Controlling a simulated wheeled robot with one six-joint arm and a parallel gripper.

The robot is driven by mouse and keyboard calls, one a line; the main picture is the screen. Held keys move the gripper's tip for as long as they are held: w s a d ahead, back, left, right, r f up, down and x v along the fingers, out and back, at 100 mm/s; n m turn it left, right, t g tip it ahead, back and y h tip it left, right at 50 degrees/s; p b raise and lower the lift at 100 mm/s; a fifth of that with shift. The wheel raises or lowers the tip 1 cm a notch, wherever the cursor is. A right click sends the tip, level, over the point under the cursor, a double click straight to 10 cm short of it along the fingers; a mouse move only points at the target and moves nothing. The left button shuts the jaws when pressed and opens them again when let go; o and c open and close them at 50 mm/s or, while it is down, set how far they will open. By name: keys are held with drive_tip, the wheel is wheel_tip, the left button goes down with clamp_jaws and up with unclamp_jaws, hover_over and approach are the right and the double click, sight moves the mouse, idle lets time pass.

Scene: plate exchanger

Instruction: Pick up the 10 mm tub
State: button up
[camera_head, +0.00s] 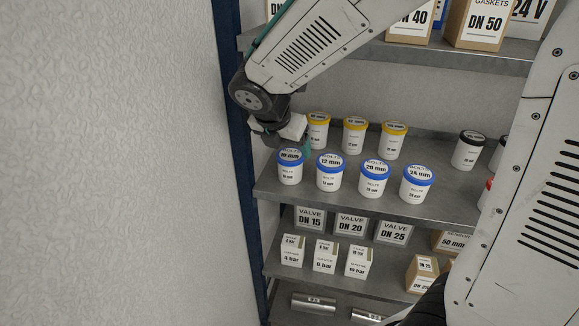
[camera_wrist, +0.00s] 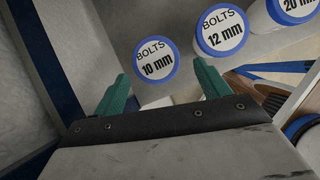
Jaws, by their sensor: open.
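The 10 mm tub (camera_head: 290,169) is white with a blue-rimmed lid and stands at the left end of the front row of bolt tubs on the middle shelf. In the wrist view its lid (camera_wrist: 155,61), marked BOLTS 10 mm, lies just beyond and between my gripper's two green fingers. My gripper (camera_wrist: 162,88) is open and empty. In the head view my gripper (camera_head: 290,143) is close above and behind the tub, and its fingers are partly hidden. I cannot tell whether they touch the tub.
The 12 mm tub (camera_head: 329,171) stands close to the right, followed by the 20 mm (camera_head: 374,179) and 24 mm (camera_head: 417,184) tubs. Yellow-lidded tubs (camera_head: 355,136) stand behind. A blue upright (camera_head: 240,150) and a wall (camera_head: 110,160) are on the left. The upper shelf (camera_head: 430,55) holds boxes.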

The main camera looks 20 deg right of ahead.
sight(290, 154)
drive_tip(key=shift+w+f, duration=0.25)
drive_tip(key=shift+f, duration=0.2)
drive_tip(key=x, duration=0.7)
drive_tip(key=shift+w, duration=0.2)
drive_tip(key=shift+r, duration=0.1)
drive_tip(key=shift+c, duration=0.3)
drive_tip(key=c, duration=1.2)
drive_tip(key=shift+w+r, duration=0.1)
drive_tip(key=shift+r, duration=0.05)
